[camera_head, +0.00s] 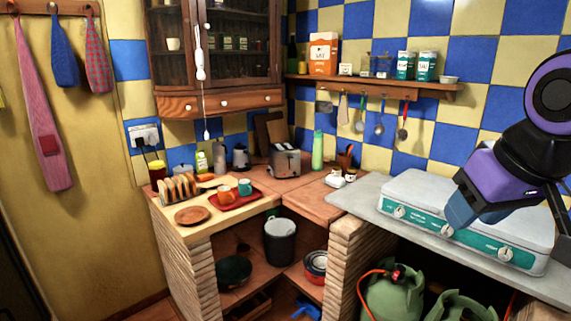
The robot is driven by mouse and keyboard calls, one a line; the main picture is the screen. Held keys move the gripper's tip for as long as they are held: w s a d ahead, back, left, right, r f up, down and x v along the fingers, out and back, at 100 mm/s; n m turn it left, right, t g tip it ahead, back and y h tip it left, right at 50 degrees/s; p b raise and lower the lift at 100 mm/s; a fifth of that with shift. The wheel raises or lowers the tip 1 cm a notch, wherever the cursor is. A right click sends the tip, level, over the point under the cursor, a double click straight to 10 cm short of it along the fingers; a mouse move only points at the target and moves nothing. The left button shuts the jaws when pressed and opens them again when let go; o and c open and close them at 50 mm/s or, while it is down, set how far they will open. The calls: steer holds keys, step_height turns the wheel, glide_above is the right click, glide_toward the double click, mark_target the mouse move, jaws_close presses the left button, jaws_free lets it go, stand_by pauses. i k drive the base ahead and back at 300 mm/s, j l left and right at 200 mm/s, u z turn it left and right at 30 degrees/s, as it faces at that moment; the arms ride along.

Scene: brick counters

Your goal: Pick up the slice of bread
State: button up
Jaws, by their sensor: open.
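Several brown bread slices (179,188) stand upright in what looks like a rack at the left end of the wooden corner counter (170,222). I cannot tell one slice from the others clearly at this size. My purple and dark arm hangs at the right side, above the stove. Dark finger-like parts of my gripper (561,215) show at the right edge, partly cut off by the frame. My gripper is open, far to the right of the bread and apart from it. Nothing shows between its visible parts.
A round wooden plate (192,215) and a red tray (219,203) with cups sit close to the bread. A toaster (285,160) and a green bottle (318,150) stand behind. A stove (415,214) fills the right counter. Gas cylinders (393,295) stand below.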

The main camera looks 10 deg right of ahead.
mark_target(191, 180)
steer(key=i+j+u, duration=0.3)
steer(key=i, duration=0.35)
steer(key=i+l+u, duration=0.1)
steer(key=i+u, duration=0.15)
steer(key=i, duration=0.4)
steer(key=i+l+u, duration=0.1)
steer(key=i+u, duration=0.2)
steer(key=i, duration=0.4)
steer(key=i+l+u, duration=0.3)
steer(key=i, duration=0.35)
